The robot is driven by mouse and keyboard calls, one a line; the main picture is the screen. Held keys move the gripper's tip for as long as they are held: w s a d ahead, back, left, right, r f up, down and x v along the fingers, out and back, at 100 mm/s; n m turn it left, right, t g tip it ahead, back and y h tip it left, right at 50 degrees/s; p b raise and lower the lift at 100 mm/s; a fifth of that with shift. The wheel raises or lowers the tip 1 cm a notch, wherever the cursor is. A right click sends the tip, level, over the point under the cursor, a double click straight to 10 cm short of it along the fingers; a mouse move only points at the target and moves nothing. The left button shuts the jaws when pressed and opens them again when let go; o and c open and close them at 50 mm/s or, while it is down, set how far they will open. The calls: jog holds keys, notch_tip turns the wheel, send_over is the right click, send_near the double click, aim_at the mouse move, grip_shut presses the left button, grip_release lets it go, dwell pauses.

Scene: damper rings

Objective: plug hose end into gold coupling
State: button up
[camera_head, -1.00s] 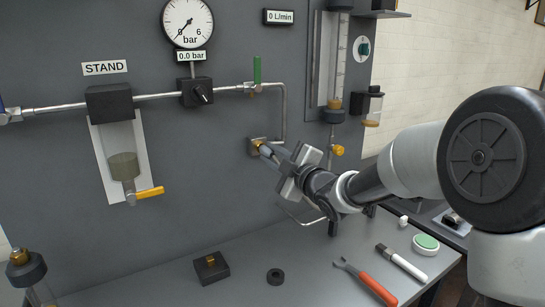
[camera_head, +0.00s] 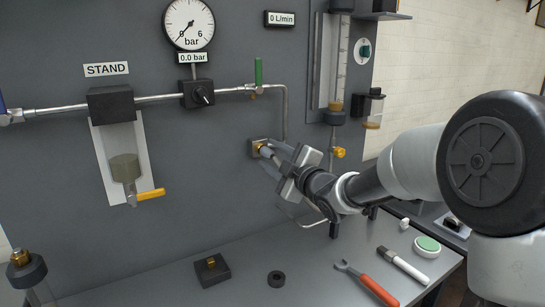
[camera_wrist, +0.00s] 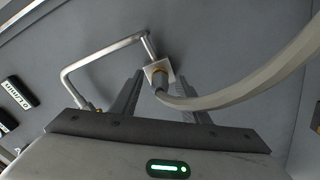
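The gold coupling (camera_head: 258,147) sits on a square plate on the grey wall panel; it also shows in the wrist view (camera_wrist: 157,68). The grey hose end (camera_head: 266,152) is at the coupling's mouth, in line with it and seemingly seated in it. In the wrist view the hose (camera_wrist: 235,97) curves from the coupling off to the upper right. My gripper (camera_wrist: 163,88) is open, with one finger on either side of the hose end and gaps between. In the head view my gripper (camera_head: 279,158) is close to the panel and partly hides the hose.
A bent metal pipe (camera_head: 286,115) with a green-handled valve (camera_head: 258,72) runs above the coupling. The gauge (camera_head: 188,23) reads zero.

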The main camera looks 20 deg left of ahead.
jog(key=shift+d, duration=0.1)
jog(key=v, duration=1.7)
jog(key=shift+s, duration=0.25)
